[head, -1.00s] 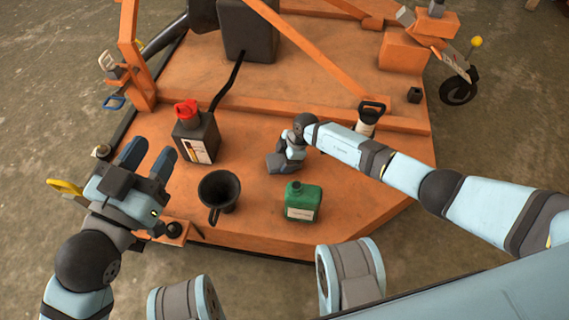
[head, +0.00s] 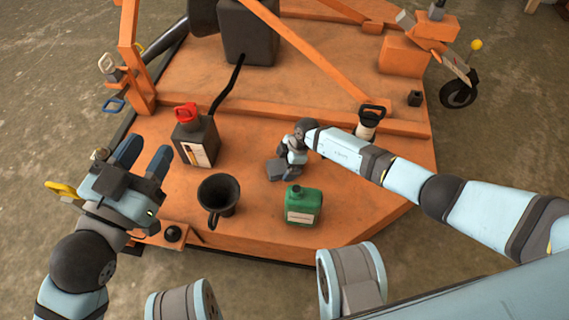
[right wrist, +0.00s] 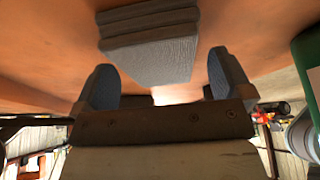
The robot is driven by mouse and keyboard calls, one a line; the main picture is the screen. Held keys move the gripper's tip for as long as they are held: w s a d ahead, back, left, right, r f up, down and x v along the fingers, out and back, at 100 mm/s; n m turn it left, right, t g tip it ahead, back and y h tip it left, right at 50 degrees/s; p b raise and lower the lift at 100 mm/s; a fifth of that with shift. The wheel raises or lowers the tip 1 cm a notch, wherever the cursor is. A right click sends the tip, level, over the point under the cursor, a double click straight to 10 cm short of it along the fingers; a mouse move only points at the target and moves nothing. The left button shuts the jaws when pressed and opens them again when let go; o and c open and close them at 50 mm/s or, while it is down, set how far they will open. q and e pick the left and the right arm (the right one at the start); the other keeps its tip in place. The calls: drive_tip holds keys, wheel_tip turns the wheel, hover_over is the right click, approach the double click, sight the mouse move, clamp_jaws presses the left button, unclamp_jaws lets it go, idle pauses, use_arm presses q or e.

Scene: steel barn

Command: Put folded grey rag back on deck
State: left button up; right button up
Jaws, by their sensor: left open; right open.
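My left gripper (head: 143,160) is open and empty above the deck's left edge.
A green jug (head: 303,207), a black funnel (head: 218,195) and a dark can with a red cap (head: 196,140) stand on the deck around the rag. A black-handled item (head: 369,120) stands behind my right forearm. Orange bars cross the deck farther back.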

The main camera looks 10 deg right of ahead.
use_arm(q)
drive_tip(key=s+n+p, duration=0.1)
drive_tip(key=s+d+n+g+p, duration=0.1)
drive_tip(key=p, duration=0.1)
drive_tip(key=s+n+g+p, duration=0.1)
drive_tip(key=n+p, duration=0.1)
drive_tip(key=shift+d+f+y, duration=0.35)
drive_tip(key=shift+f+y, duration=0.05)
use_arm(e)
drive_tip(key=v, duration=1.1)
